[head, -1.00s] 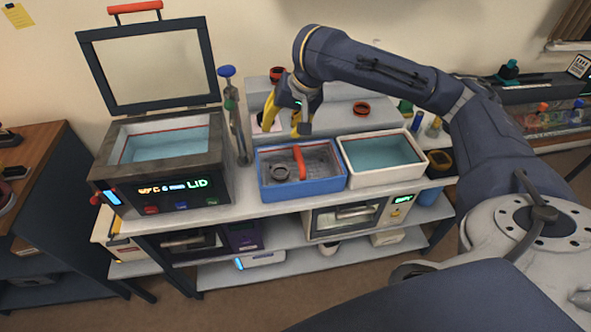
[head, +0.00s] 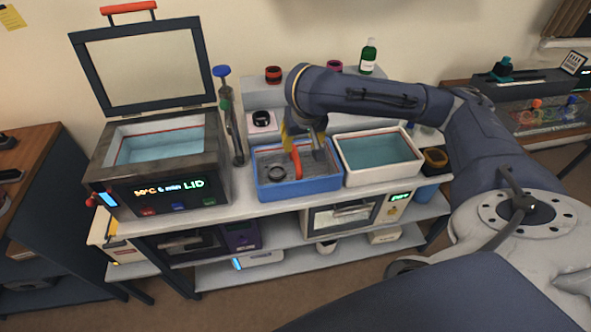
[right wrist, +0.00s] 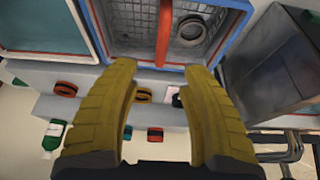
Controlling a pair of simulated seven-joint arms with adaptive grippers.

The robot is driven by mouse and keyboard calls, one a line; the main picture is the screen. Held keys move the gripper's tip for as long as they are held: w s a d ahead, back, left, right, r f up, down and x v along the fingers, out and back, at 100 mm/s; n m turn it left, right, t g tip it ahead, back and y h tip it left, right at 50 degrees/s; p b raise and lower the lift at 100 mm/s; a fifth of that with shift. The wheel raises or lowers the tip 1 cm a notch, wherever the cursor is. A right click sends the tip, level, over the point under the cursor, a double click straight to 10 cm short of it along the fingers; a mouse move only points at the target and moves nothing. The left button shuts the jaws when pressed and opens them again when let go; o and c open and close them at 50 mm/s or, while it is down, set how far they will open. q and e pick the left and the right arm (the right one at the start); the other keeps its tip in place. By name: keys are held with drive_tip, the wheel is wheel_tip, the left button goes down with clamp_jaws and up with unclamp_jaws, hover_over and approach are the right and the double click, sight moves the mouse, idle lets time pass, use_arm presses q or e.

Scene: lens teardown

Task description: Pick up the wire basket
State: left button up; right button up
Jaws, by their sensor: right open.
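The wire basket (head: 272,160) is a grey mesh basket with an upright red handle (head: 296,163). It sits inside the blue-rimmed tub, with a dark lens ring (head: 262,175) lying in it. In the right wrist view the basket (right wrist: 132,22), its red handle (right wrist: 164,38) and the ring (right wrist: 192,29) show at the top. My right gripper (head: 306,140) is low over the back of the tub. Its yellow fingers (right wrist: 160,68) are open and empty, spread either side of the handle's line. My left gripper is out of view.
The blue tub (head: 300,188) stands between the open-lidded heated bath (head: 165,180) and a white tub of liquid (head: 387,178). Behind them a stepped shelf holds lens rings (head: 273,74) and a green bottle (head: 368,56). A tall stand (head: 230,118) rises left of the blue tub.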

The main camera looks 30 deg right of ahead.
sight(296, 155)
drive_tip(key=shift+x, duration=3.35)
drive_tip(key=shift+w+x, duration=0.2)
drive_tip(key=shift+x, duration=2.4)
drive_tip(key=shift+a, duration=0.1)
drive_tip(key=shift+r, duration=0.1)
drive_tip(key=shift+c, duration=0.3)
clamp_jaws()
